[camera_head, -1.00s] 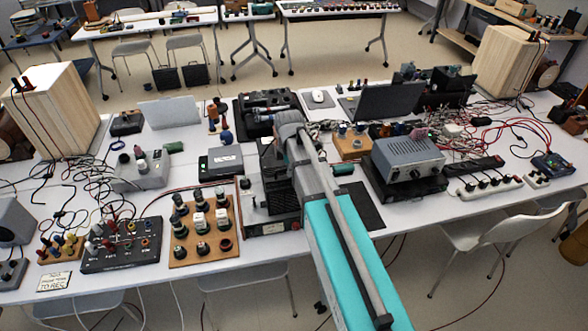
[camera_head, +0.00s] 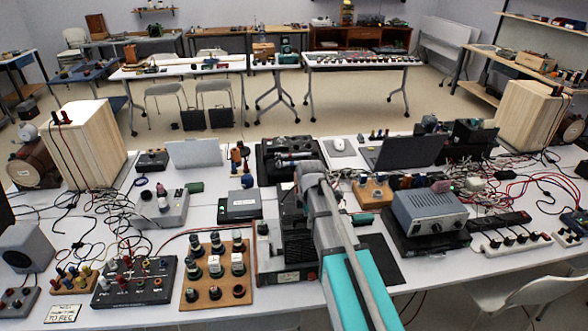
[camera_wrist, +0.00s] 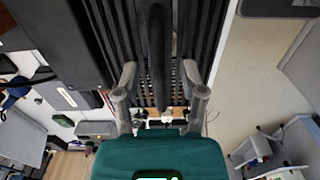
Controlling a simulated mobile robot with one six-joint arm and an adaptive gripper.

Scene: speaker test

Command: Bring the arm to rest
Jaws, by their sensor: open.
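My arm, teal and grey, reaches from the bottom of the head view over the middle of the white table (camera_head: 205,318). Its far end is above a black finned unit (camera_head: 295,230); the gripper fingers cannot be made out there. In the wrist view my gripper (camera_wrist: 160,72) has its two grey fingers spread apart with nothing clearly held between them. Black ribbed surfaces (camera_wrist: 118,28) and a dark upright bar lie behind the fingers. Whether they touch anything cannot be told.
A wooden board with knobs (camera_head: 213,290) and a black switch box (camera_head: 133,283) stand left of the arm. A grey metal instrument (camera_head: 428,212) and a laptop (camera_head: 403,153) stand right. Wooden speakers (camera_head: 88,146) (camera_head: 527,120) flank the table. Cables lie on both sides.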

